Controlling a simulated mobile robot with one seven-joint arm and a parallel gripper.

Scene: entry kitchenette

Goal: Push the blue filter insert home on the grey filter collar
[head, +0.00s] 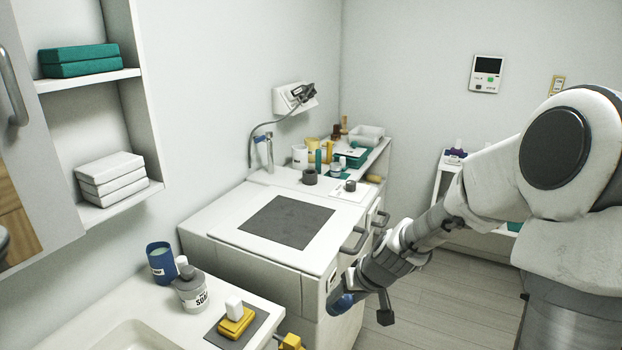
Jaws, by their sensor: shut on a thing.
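My gripper (352,296) is low in front of the white cabinet, right of the picture's middle, and points down to the left. It is shut on a blue piece (340,304), which looks like the blue filter insert. The fingers and the cabinet edge leave only part of it visible. Two dark grey round pieces stand on the back counter: a larger one (309,177) and a smaller one (350,186) on a white plate. I cannot tell which is the grey filter collar. The held piece is well apart from both.
The white cabinet top with a dark grey mat (286,222) is clear. Two handles (355,240) stick out of its front near my arm. A soap bottle (191,290), blue cup (161,263) and yellow sponge (235,324) stand by the sink. The floor at right is free.

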